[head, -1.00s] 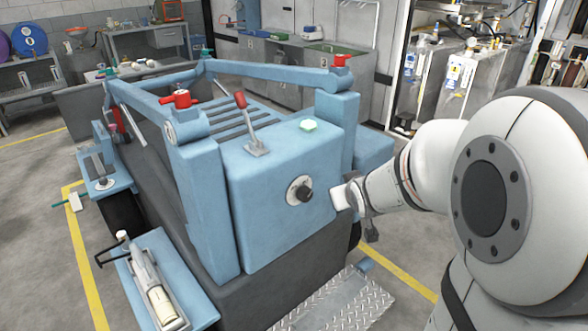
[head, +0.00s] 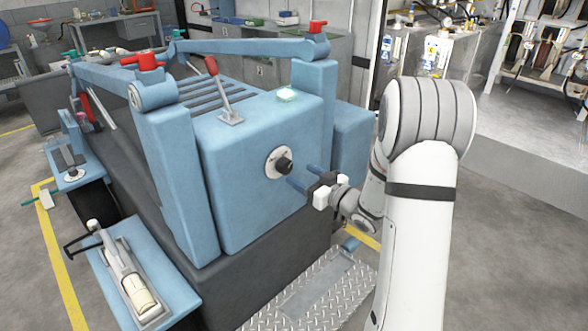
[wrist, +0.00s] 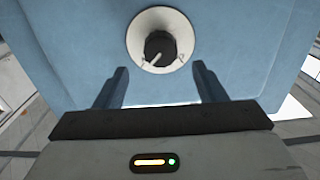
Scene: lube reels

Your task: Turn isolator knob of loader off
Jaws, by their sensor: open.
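The isolator knob (head: 284,165) is a black knob on a pale round plate on the front face of the blue loader (head: 240,200). In the wrist view the knob (wrist: 159,47) sits at the upper middle, with a pale pointer line toward the lower left and small marks on the plate. My gripper (head: 303,175) is open and empty, its two blue fingers just right of the knob in the head view and pointing toward it. In the wrist view my gripper (wrist: 158,80) has a finger on each side below the knob, apart from it.
A red-handled lever (head: 222,92) and a pale green lamp (head: 288,94) are on top of the loader. A blue lift arm (head: 246,47) runs above it. A tread-plate step (head: 312,295) lies below. Grey floor is clear at right.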

